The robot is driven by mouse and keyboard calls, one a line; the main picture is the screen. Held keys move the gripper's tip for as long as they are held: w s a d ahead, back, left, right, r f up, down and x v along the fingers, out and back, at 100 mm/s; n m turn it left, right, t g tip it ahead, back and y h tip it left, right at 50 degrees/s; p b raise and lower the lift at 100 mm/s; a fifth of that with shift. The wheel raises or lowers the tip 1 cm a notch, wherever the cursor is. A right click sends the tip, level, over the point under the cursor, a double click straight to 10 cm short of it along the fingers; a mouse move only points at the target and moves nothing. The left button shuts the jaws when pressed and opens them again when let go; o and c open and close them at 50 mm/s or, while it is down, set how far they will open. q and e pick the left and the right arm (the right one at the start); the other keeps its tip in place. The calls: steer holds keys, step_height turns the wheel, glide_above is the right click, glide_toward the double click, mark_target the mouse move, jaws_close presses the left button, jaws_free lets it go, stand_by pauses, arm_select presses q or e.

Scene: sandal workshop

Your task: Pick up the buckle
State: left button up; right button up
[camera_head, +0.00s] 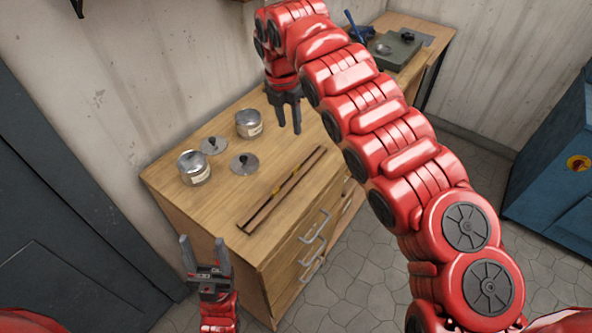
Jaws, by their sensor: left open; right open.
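I cannot make out a buckle for certain. Two small yellow pieces lie by the long brown strips (258,214) on the wooden cabinet top (180,148); they are too small to identify. Two open metal tins with pale labels stand on the top, one at the left (194,167) and one further back (248,123). Their insides are not clear. My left gripper (203,239) is open and empty, in front of the cabinet at its left side, fingers up. My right gripper (289,128) is open and empty, pointing down over the back part of the cabinet top, right of the tins.
Two round lids with dark knobs lie near the tins, one behind (214,146) and one in front (245,163). My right arm hides part of the cabinet. A second table with a green box (397,52) stands behind. A blue cabinet (555,165) is at right.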

steer(key=p, duration=0.4)
glide_above(296, 167)
steer(key=a, duration=0.1)
step_height(296, 167, down, 10)
steer(key=shift+s+f, duration=0.1)
steer(key=shift+f, duration=0.7)
steer(key=f+p, duration=0.2)
steer(key=f, duration=0.1)
steer(key=shift+s+d+f+p, duration=0.2)
steer(key=shift+s+d+p, duration=0.1)
steer(key=shift+p, duration=0.1)
steer(key=shift+w+f, duration=0.15)
steer(key=shift+f, duration=0.2)
steer(key=shift+w+d+f, duration=0.1)
steer(key=shift+f, duration=0.45)
jaws_close()
